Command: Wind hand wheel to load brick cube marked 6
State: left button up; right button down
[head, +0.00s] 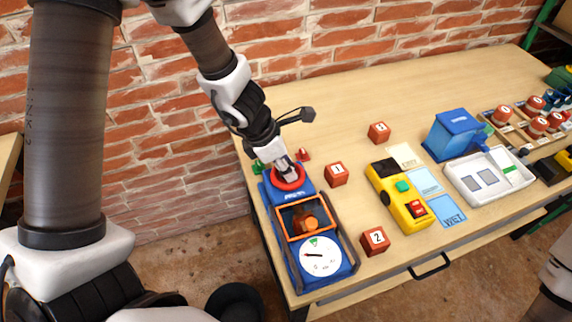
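A blue load tester with a red hand wheel (275,186) stands at the left end of the table. My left gripper (290,177) points down at the wheel's middle. Its fingertips are too small and overlapped to tell whether they are open or shut. Behind the orange-framed window (284,229) sits an orange-brown block (311,224); I cannot read a number on it. The white dial (320,256) has a dark needle pointing left and a green mark near the top. No readable 6 shows on any cube. My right gripper is outside the picture.
Red cubes marked 1 (336,174), 2 (375,241) and 3 (379,132) stand right of the tester. A yellow meter (393,200), blue box (452,133) and white tray (460,183) lie farther right. A brick wall runs behind. The table's back middle is clear.

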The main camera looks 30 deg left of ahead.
pick_arm(q)
jog(key=shift+r, duration=0.1)
grip_shut()
jog(key=shift+r+m+p, duration=0.15)
jog(key=shift+m+p, duration=0.35)
jog(key=shift+p, duration=0.5)
jog(key=m+g+p, duration=0.1)
jog(key=m+p, duration=0.2)
jog(key=p, duration=0.1)
jog(key=m+g+h+p, duration=0.1)
jog(key=m+p, duration=0.2)
jog(key=p, duration=0.1)
jog(key=shift+w+a+g, duration=0.1)
jog(key=shift+w+g, duration=0.05)
jog(key=shift+g, duration=0.15)
jog(key=shift+m+g+p, duration=0.4)
jog(key=shift+m+p, duration=0.75)
jog(key=shift+m, duration=0.15)
jog(key=shift+f, duration=0.2)
jog(key=o, duration=1.1)
grip_release()
